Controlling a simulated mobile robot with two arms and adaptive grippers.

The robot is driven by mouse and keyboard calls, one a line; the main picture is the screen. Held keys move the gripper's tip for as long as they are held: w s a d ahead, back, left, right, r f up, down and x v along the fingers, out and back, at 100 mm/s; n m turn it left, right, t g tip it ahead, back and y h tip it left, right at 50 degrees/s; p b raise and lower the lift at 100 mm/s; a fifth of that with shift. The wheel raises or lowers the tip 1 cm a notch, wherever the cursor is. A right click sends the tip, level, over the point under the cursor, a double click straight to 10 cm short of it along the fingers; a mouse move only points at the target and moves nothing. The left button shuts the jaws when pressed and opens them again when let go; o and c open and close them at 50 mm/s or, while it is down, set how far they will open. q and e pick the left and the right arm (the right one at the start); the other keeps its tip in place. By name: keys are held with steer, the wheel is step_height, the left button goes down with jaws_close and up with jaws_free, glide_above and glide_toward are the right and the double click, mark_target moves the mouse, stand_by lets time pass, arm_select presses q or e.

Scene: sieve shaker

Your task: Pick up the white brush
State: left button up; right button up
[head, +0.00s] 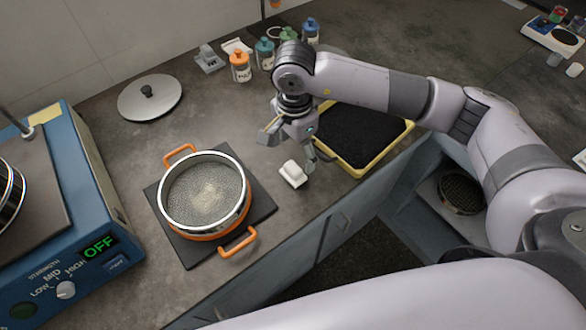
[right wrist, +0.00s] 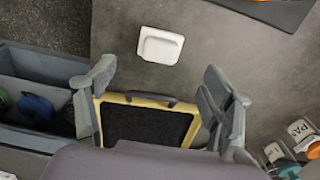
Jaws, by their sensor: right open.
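The white brush (head: 293,173) is a small white block lying on the grey worktop, just right of the sieve pan. My right gripper (head: 290,147) is above the worktop, beside and slightly behind the brush, open and empty. In the right wrist view the brush (right wrist: 161,46) lies beyond and between the two spread fingers (right wrist: 159,80), apart from both. Only the smooth white top and sides of the brush show; I cannot make out bristles. My left gripper is not in view.
A sieve (head: 246,200) with orange handles stands on a dark plate left of the brush. A yellow-rimmed black tray (head: 352,168) lies to the right. A blue shaker (head: 90,170) reading OFF, a round lid (head: 128,104) and several bottles surround the area. The worktop's front edge is close.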

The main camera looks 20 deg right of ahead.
mark_target(293, 167)
step_height(293, 167, down, 3)
steer(key=shift+f+p, duration=0.1)
steer(key=shift+p, duration=0.3)
step_height(293, 167, down, 4)
steer(key=shift+s+a+r+p, duration=0.15)
steer(key=shift+p, duration=0.65)
steer(key=shift+f, duration=0.6)
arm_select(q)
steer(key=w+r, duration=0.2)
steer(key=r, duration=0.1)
arm_select(e)
steer(key=shift+c, duration=0.5)
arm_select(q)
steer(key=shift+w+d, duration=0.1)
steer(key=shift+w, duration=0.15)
arm_select(e)
steer(key=c, duration=1.2)
steer(key=shift+r, duration=0.1)
arm_select(q)
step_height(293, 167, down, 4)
steer(key=b, duration=0.3)
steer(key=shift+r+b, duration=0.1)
steer(key=shift+b, duration=0.25)
arm_select(e)
step_height(293, 167, up, 20)
steer(key=shift+f, duration=0.1)
